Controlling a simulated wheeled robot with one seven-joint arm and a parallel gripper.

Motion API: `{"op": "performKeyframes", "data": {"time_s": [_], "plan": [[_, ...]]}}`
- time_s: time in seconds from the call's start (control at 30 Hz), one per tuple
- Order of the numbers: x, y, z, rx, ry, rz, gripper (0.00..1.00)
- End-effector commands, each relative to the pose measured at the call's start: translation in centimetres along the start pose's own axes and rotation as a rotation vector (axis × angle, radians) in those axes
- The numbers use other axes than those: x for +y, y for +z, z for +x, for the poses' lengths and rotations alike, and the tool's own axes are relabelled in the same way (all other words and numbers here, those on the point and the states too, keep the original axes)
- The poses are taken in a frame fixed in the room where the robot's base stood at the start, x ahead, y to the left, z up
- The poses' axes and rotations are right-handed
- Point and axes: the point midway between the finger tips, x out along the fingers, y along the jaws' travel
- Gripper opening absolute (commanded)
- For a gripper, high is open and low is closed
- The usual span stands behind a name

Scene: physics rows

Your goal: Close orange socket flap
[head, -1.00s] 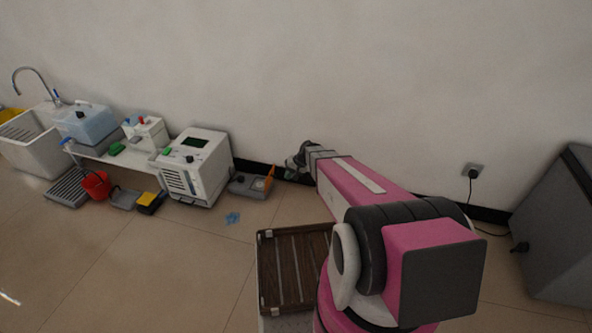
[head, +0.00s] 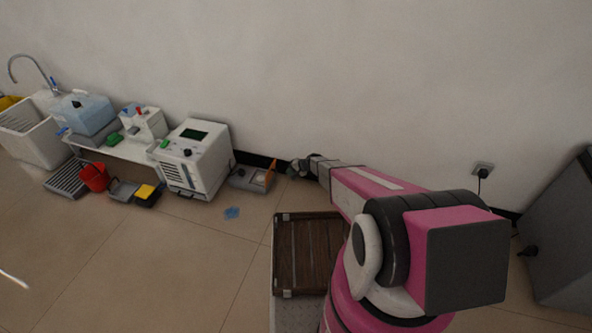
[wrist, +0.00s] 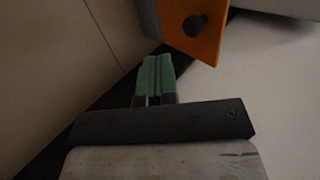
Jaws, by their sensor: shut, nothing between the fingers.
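The orange flap (head: 270,176) stands raised at the right end of a low grey socket box (head: 246,180) on the floor by the wall. In the wrist view the flap (wrist: 192,28) is a flat orange plate with a dark round knob or hole, and part is cut off by the top edge. My gripper (head: 293,170) is low, just right of the flap. Its green fingers (wrist: 157,62) are shut together and empty, pointing toward the flap's lower edge. I cannot tell whether they touch it.
A white machine (head: 195,160) stands left of the box. A blue scrap (head: 232,213) lies on the floor in front. A wall outlet (head: 482,169) with a plugged cable and a grey cabinet (head: 565,240) are at right. The wall is close behind my gripper.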

Motion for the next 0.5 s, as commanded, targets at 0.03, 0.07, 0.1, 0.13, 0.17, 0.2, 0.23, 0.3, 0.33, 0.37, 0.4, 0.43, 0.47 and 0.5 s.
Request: {"op": "performKeyframes", "data": {"time_s": [0.03, 0.07, 0.1, 0.13, 0.17, 0.2, 0.23, 0.3, 0.33, 0.37, 0.4, 0.43, 0.47, 0.5], "plan": [[0.1, -0.2, 1.3, -0.001, 0.000, -0.001, 0.00], [0.1, -0.2, 1.8, -0.001, 0.000, 0.000, 0.00], [0.1, -0.2, 2.4, 0.000, 0.000, 0.000, 0.00], [-0.4, -0.1, 2.7, 0.000, -0.001, 0.000, 0.00], [-0.8, -0.1, 2.9, -0.001, -0.001, -0.001, 0.00], [-1.2, 0.0, 3.3, -0.001, -0.001, -0.001, 0.00], [-1.5, 0.0, 3.6, -0.001, -0.001, -0.001, 0.00], [-2.0, -0.1, 4.0, 0.000, 0.000, -0.001, 0.00], [-2.2, -0.1, 4.2, 0.000, 0.000, -0.001, 0.00], [-2.3, 0.0, 4.3, 0.000, 0.000, 0.000, 0.00], [-2.5, 0.0, 4.5, 0.001, 0.000, 0.000, 0.00], [-2.6, 0.0, 4.6, 0.001, 0.000, 0.000, 0.00], [-2.7, 0.0, 4.7, 0.001, 0.000, 0.001, 0.00], [-2.8, 0.0, 4.8, 0.001, 0.000, 0.001, 0.00]]}}
